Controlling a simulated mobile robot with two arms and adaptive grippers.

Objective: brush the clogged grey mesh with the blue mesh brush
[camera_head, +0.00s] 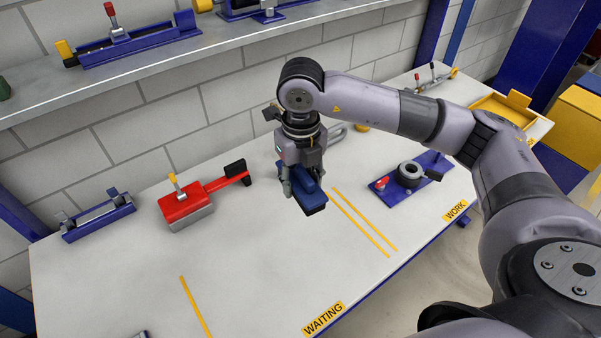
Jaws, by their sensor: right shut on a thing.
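My right gripper (302,188) is shut on a blue block with a dark lower end, which looks like the blue mesh brush (312,200). It holds it over the middle of the white table, left of a pair of yellow lines. I cannot tell whether the brush touches the table top. I cannot make out the clogged grey mesh for certain. My left gripper is not in view.
On the white table (250,265) stand a red tool with a black-ended arm (188,208), a blue fixture (98,217) and a blue plate with a dark ring (409,174). A yellow tray (508,108) lies far right. A shelf (150,72) runs above. The front middle is clear.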

